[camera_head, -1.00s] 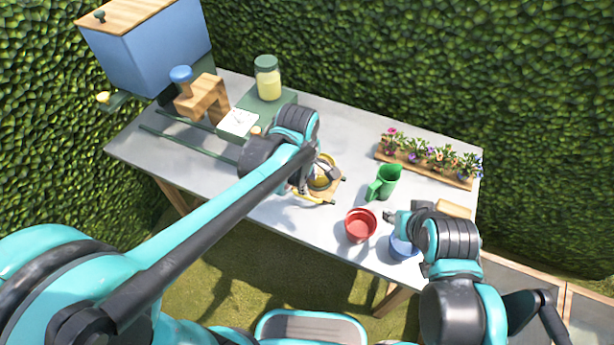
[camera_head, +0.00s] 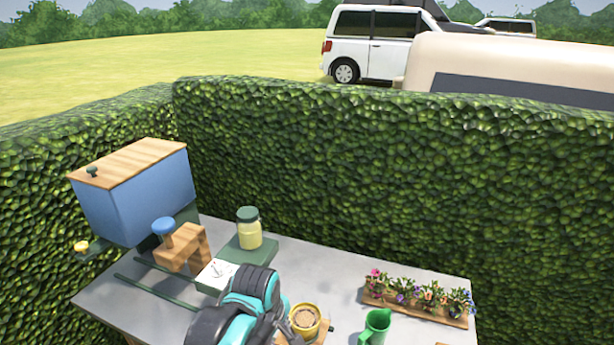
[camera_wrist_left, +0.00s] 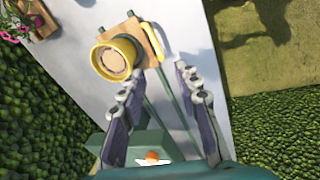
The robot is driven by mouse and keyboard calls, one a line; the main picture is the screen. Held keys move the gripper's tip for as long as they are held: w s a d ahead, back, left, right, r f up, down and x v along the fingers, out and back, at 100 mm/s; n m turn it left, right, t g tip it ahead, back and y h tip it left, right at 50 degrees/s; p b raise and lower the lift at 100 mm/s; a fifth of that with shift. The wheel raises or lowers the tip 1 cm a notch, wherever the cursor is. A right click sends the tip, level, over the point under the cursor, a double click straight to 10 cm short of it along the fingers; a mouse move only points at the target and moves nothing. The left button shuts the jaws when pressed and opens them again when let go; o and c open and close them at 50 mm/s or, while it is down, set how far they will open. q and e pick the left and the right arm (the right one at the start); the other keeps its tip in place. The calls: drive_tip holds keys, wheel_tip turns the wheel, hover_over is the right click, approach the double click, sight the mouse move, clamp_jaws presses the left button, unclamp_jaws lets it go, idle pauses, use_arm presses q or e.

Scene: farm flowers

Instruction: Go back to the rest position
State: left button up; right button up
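My left gripper (camera_wrist_left: 161,73) is open and empty in the left wrist view, its two fingers spread above the table. My left wrist shows at the bottom of the head view, just left of the yellow pot (camera_head: 305,320). The pot holds brown soil and stands on a small wooden board. In the left wrist view the pot (camera_wrist_left: 112,60) is just beyond the left fingertip. I cannot tell from these views if finger and pot touch. My right arm and right gripper are not in view.
The grey table (camera_head: 340,292) carries a green jug (camera_head: 375,328), a flower tray (camera_head: 415,308), a lidded jar (camera_head: 249,228), a wooden stand (camera_head: 183,248) and green rails. A blue box (camera_head: 135,195) stands at the back left. A hedge (camera_head: 380,180) closes the back.

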use_arm(q)
drive_tip(key=s+a+m+t, duration=0.4)
drive_tip(key=s+a+m, duration=0.4)
drive_tip(key=a+m, duration=0.3)
drive_tip(key=shift+s+r+m+y, duration=0.25)
drive_tip(key=shift+s+m+y, duration=0.05)
drive_tip(key=shift+s+y, duration=0.1)
